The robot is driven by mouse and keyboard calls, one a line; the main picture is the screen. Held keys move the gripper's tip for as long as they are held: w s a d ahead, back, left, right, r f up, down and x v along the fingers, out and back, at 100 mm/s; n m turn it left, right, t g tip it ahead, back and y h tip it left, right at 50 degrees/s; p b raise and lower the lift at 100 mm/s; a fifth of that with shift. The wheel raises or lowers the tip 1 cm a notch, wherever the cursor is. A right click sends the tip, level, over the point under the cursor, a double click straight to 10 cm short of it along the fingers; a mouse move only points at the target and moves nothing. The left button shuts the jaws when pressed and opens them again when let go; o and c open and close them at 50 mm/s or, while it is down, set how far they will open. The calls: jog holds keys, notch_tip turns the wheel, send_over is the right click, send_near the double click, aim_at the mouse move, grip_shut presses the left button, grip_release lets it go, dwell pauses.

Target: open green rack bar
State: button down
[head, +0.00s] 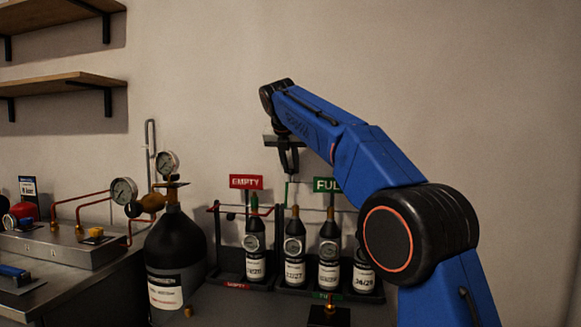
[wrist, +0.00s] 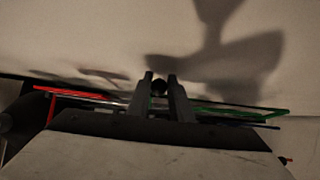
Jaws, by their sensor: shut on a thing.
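The green rack bar (head: 287,192) shows as a thin green upright just below my gripper, at the left end of the rack under the FULL sign (head: 327,185). A small dark round thing shows between the fingertips.
A rack with an EMPTY sign (head: 246,182) and a red frame (wrist: 75,95) adjoins on the left. Several labelled bottles (head: 294,255) stand in the racks. A large black gas cylinder (head: 176,250) with gauges stands left. The wall is close behind.

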jog(key=shift+r, duration=0.1)
dwell(0.3)
jog(key=c, duration=1.6)
grip_release()
jog(key=v, duration=1.2)
